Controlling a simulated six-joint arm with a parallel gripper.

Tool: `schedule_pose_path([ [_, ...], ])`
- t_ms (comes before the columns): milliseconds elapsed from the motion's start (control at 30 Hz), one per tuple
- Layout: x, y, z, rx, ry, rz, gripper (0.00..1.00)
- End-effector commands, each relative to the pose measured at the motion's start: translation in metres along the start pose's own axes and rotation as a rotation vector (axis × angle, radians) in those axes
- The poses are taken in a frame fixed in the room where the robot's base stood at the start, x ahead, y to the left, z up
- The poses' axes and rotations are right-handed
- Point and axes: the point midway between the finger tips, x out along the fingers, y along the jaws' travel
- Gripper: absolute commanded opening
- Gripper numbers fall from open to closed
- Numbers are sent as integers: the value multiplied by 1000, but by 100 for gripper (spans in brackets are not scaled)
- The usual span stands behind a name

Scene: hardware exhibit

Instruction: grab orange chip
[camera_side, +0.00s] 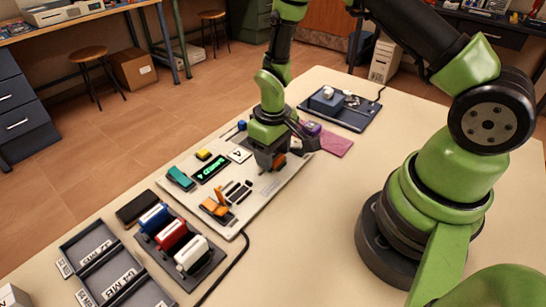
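My gripper (271,165) points down over the right part of a pale board (262,190). A small orange piece (279,161) shows right at its fingertips, partly hidden by them. I cannot tell whether the fingers are closed on it or only around it. Another orange part (215,208) sits at the front of the same board, beside black slotted pieces (236,191). Which of the two is the orange chip is not clear from this view.
The board also bears a green-lit display (210,170), a teal part (180,178) and a yellow block (203,155). Blue, red and white blocks (172,236) stand in a rack at front left, near grey trays (103,262). A dark tray (341,108) lies behind. The table's right side is clear.

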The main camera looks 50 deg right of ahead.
Motion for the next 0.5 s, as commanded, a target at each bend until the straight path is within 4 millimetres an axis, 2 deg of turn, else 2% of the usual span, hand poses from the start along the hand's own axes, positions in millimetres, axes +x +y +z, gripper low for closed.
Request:
schedule_pose_path([
  [33,0,0,0,0,0,0,41],
  [100,0,0,0,0,0,0,25],
  [133,0,0,0,0,0,0,21],
  [300,-2,0,0,0,1,0,20],
  [500,-18,0,0,1,2,0,20],
])
